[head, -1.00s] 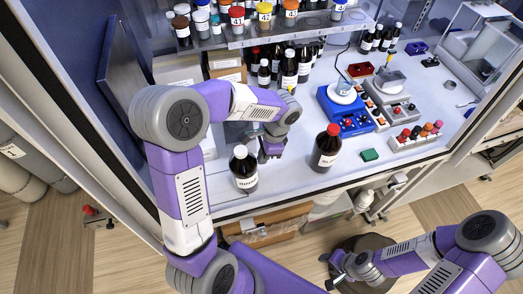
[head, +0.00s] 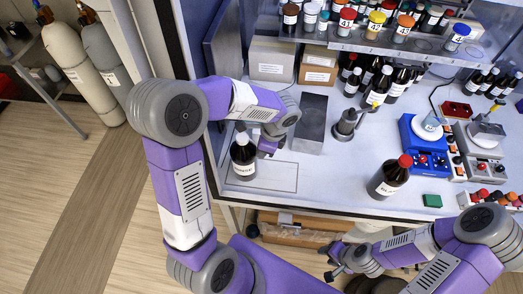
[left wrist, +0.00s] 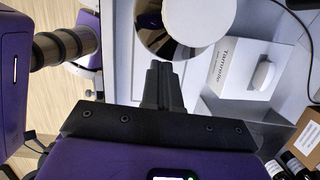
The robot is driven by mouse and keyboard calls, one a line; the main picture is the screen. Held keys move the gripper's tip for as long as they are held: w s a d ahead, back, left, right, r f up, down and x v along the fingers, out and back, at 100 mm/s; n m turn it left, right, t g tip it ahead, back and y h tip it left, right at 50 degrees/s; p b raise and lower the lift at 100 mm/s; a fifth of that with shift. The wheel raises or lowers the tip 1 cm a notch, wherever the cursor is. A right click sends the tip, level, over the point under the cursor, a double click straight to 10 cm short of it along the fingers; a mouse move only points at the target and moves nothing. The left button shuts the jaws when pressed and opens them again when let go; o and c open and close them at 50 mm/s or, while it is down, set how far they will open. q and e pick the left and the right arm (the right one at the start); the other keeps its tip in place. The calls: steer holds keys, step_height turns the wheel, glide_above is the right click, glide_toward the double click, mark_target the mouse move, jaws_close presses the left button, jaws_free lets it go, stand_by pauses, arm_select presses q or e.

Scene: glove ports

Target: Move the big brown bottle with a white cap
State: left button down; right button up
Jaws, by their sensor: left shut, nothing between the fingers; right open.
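The big brown bottle with a white cap (head: 243,161) stands upright on the white worktop, near its front left corner. In the left wrist view its white cap (left wrist: 203,18) seems to fill the top, very close. My left gripper (head: 264,151) is just right of the bottle, low over the worktop. Its fingers (left wrist: 164,72) are together with nothing between them, beside the bottle, not around it. I cannot tell whether they touch it. My right gripper (head: 334,268) is open and empty, in front of and below the worktop edge.
A thin outlined rectangle (head: 285,178) marks the worktop around and right of the bottle. A grey block (head: 312,118) stands behind. A red-capped brown bottle (head: 388,178) stands right, near the front edge. The cabinet's side post (head: 186,50) is close on the left.

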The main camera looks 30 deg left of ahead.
stand_by(0.4)
arm_select(q)
steer(key=s+p+v, duration=0.1)
steer(key=p+v, duration=0.6)
steer(key=v, duration=0.3)
steer(key=shift+w, duration=0.4)
steer(key=shift+d, duration=0.1)
